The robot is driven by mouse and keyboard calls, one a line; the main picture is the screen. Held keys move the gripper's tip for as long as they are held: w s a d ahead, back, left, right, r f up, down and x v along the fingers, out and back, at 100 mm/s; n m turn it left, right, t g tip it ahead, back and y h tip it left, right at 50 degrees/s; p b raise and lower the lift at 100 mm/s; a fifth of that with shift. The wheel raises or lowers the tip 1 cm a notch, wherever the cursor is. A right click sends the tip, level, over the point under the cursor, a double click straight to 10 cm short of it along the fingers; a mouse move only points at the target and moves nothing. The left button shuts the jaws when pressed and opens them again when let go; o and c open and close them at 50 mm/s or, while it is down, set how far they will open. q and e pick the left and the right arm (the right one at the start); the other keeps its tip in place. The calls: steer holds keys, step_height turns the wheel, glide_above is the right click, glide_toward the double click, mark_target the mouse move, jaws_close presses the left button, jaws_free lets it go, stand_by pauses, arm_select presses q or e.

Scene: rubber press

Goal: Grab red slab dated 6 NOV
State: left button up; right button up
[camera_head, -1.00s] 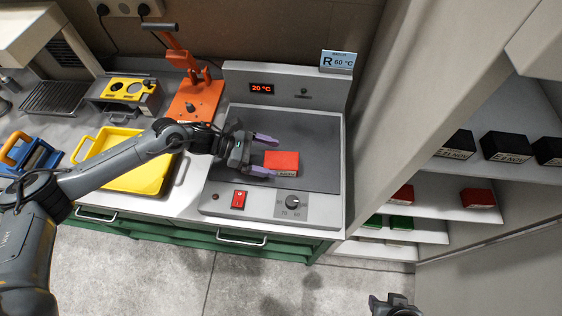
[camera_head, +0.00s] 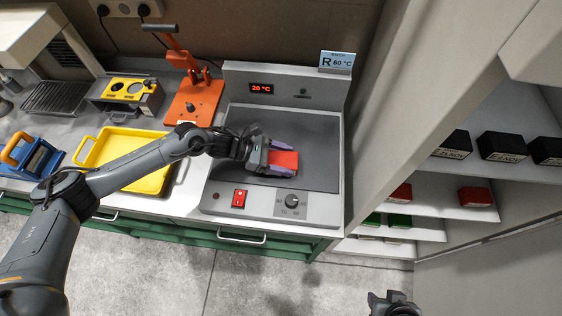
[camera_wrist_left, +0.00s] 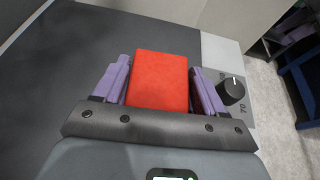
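A red slab (camera_head: 284,160) lies on the dark plate of the grey heating unit (camera_head: 320,190). My left gripper (camera_head: 283,161) is around it, with one purple finger on each side. The slab also shows between the fingers in the left wrist view (camera_wrist_left: 158,80). The fingers stand apart, with narrow gaps beside the slab, and I see no clear grip. No date can be read on this slab now. Two more red slabs, a left one (camera_head: 401,193) and a right one (camera_head: 475,197), sit on the shelf at right. My right gripper (camera_head: 392,303) shows only partly at the bottom edge.
The unit's display (camera_head: 262,88) reads 20 °C; a sign (camera_head: 336,62) reads R 60 °C. A red switch (camera_head: 239,199) and a knob (camera_head: 291,200) are at its front. Left stand a yellow tray (camera_head: 91,155) and an orange press (camera_head: 193,103). Black slabs (camera_head: 502,147) fill the upper shelf.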

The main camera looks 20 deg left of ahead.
arm_select(q)
steer(key=c, duration=0.5)
steer(key=shift+r, duration=0.15)
